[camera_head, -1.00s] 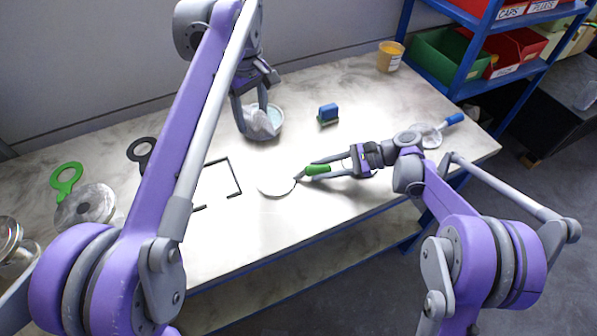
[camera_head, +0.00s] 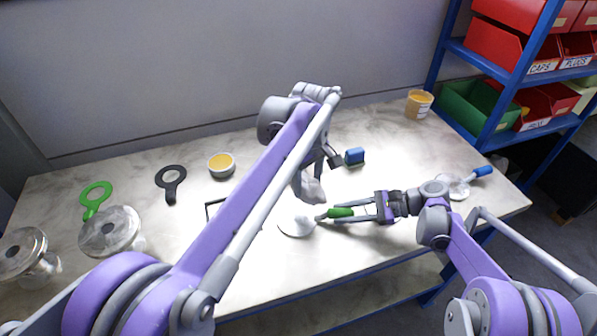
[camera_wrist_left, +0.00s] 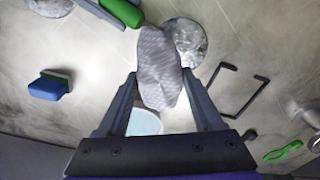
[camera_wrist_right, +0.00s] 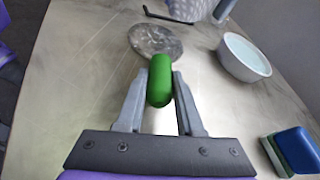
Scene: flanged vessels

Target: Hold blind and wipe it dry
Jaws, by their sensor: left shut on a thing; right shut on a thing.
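The blind is a grey metal disc (camera_head: 297,225) with a green handle (camera_head: 341,212), held low over the table. My right gripper (camera_head: 352,213) is shut on the green handle; it shows between the fingers in the right wrist view (camera_wrist_right: 160,82). My left gripper (camera_head: 312,176) is shut on a grey patterned cloth (camera_head: 312,191), close above the far edge of the disc. In the left wrist view the cloth (camera_wrist_left: 160,70) overlaps part of the disc (camera_wrist_left: 188,42). I cannot tell whether they touch.
A white bowl with pale blue contents (camera_wrist_right: 245,57) stands behind. A blue-and-green block (camera_head: 355,156) lies right of the cloth. Shelving (camera_head: 520,75) borders the right.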

